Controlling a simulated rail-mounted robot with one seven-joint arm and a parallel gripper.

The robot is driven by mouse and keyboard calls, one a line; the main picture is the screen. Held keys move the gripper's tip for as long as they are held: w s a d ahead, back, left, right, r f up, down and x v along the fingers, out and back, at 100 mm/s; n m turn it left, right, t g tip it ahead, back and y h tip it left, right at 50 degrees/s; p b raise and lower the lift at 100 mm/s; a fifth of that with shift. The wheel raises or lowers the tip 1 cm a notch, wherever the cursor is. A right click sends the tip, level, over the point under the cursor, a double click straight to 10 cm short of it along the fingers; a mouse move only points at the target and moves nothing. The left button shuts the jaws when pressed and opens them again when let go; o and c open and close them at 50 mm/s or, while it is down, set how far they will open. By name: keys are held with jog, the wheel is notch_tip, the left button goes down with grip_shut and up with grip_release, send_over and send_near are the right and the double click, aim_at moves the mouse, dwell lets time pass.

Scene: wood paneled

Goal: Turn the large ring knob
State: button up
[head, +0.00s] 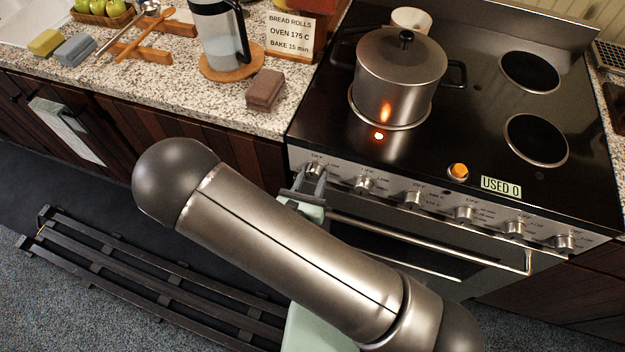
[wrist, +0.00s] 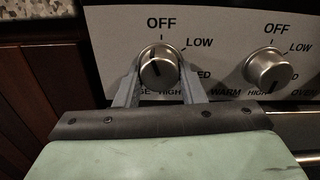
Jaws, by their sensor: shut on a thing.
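The leftmost stove knob (wrist: 161,68) is a round metal knob on the front panel, with OFF above it, LOW at upper right and HIGH below. A partly hidden label ending in "GE" is at its lower left. A short dark mark shows on its face; I cannot tell its exact setting. My gripper (head: 311,184) is shut on this knob, one grey finger on each side, as the wrist view also shows. In the head view the fingers partly cover the knob.
A second knob (wrist: 268,70) sits close to the right, with several more along the panel. The oven handle (head: 430,243) runs below the knobs.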

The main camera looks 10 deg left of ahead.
jog(key=shift+m, duration=0.5)
jog(key=o, duration=1)
jog(key=shift+s+b, duration=0.1)
jog(key=shift+b, duration=0.2)
jog(key=s+a+b, duration=0.2)
jog(key=s, duration=0.9)
jog(key=shift+s, duration=0.35)
